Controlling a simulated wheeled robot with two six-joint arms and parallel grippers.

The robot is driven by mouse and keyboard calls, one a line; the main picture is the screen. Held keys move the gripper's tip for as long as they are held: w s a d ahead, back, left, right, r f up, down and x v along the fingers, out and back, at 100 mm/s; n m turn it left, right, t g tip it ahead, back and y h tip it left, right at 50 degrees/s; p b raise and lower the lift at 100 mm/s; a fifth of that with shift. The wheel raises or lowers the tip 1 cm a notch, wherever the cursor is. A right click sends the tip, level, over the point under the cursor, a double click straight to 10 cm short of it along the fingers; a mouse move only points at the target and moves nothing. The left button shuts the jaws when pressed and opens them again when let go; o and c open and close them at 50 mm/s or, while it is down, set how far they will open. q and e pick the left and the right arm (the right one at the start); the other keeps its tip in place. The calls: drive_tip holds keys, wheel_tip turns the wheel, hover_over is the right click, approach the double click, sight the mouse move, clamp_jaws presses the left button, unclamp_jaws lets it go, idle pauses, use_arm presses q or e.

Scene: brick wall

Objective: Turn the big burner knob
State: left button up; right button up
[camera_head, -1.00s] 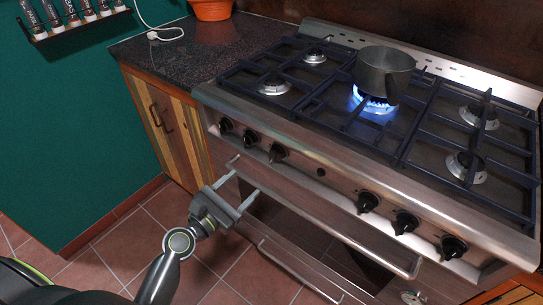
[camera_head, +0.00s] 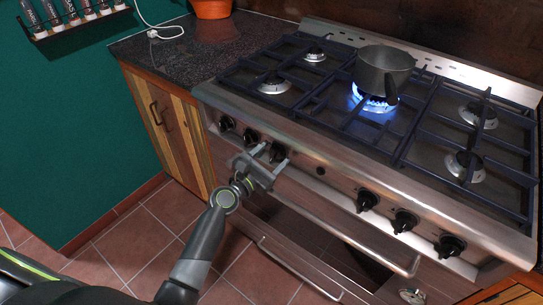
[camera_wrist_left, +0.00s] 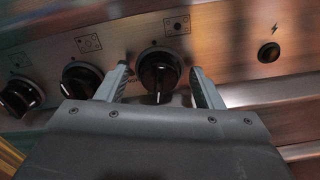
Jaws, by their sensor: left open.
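My left gripper (camera_head: 268,156) is open in front of the stove's control panel in the head view. In the left wrist view, its two fingers (camera_wrist_left: 160,88) stand on either side of a black knob (camera_wrist_left: 159,73), apart from it as far as I can see. The knob's white pointer line points down. The same knob (camera_head: 276,152) shows in the head view, partly hidden by the gripper. The lit burner (camera_head: 372,103) has blue flames under a grey pot (camera_head: 385,72). My right gripper is not in view.
More knobs sit left (camera_wrist_left: 81,79) and right (camera_head: 368,201) on the panel. An igniter button (camera_wrist_left: 268,52) is right of the knob. The oven handle (camera_head: 340,238) runs below. A dark counter (camera_head: 190,50) is at left. Floor tiles are clear.

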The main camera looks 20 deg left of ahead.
use_arm(q)
drive_tip(key=c, duration=1)
drive_tip(key=shift+o, duration=0.2)
